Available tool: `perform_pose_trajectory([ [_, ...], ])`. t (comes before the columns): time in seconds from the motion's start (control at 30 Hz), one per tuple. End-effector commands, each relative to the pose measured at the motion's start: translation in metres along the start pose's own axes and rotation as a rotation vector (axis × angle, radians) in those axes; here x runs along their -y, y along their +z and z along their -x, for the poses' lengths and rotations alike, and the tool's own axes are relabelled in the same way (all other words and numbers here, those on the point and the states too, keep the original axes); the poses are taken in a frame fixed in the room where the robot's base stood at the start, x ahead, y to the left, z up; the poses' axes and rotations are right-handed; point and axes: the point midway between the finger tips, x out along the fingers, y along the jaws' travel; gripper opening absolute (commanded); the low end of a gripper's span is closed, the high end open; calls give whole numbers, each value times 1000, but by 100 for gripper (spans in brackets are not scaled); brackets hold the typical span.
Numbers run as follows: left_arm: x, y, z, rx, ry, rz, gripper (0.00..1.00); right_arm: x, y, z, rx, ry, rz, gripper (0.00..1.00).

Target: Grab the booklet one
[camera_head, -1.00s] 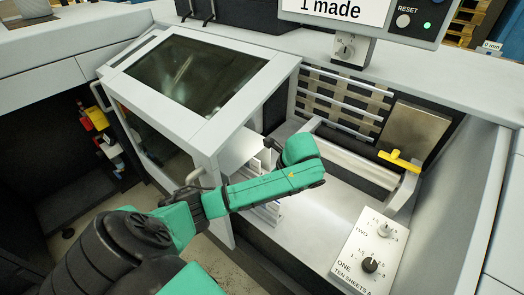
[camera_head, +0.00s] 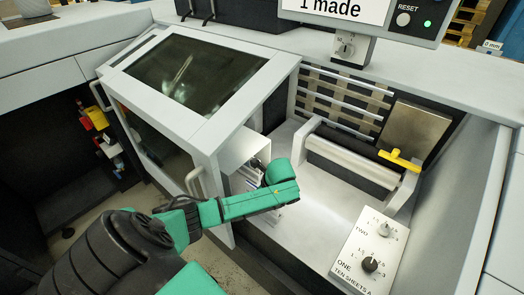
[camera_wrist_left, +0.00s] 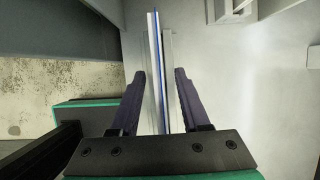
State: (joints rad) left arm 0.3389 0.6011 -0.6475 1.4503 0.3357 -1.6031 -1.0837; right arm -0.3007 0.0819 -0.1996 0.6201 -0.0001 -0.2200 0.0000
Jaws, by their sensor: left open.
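The booklet (camera_wrist_left: 154,40) shows in the left wrist view as a thin, white, upright edge with a blue line. It runs between the two dark fingers of my left gripper (camera_wrist_left: 160,75). The fingers are open, one on each side, and a gap shows on both sides. A pale strip stands along the booklet's right side; I cannot tell if it is part of a holder. In the head view my green left wrist is over the delivery area beside the grey hood, and it largely hides the fingers and booklet. My right gripper is not in view.
The hood (camera_head: 205,125) with its dark window stands close left of my left wrist. A control panel with two knobs (camera_head: 370,264) lies at the right. A roller bar (camera_head: 350,160) and yellow handle (camera_head: 399,160) are behind. The display (camera_head: 335,8) reads "1 made".

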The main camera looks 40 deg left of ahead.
Motion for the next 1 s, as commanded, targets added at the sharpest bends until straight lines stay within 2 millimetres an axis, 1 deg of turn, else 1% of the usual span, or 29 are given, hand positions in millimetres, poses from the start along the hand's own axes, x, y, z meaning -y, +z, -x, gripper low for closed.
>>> perform_pose_trajectory([
  [0.53, 0, -2, -4, 0, -1, 0, 46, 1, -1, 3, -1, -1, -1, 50],
  [0.57, 0, -2, -4, 0, -1, 0, 39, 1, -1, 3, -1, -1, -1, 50],
  [0.6, 0, -2, -4, 0, -1, 0, 23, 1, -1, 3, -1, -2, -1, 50],
  [0.67, 0, -2, -4, 0, -1, 0, 0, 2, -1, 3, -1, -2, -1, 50],
  [1.0, 0, -2, -4, 0, -1, 1, 0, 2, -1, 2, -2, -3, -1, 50],
])
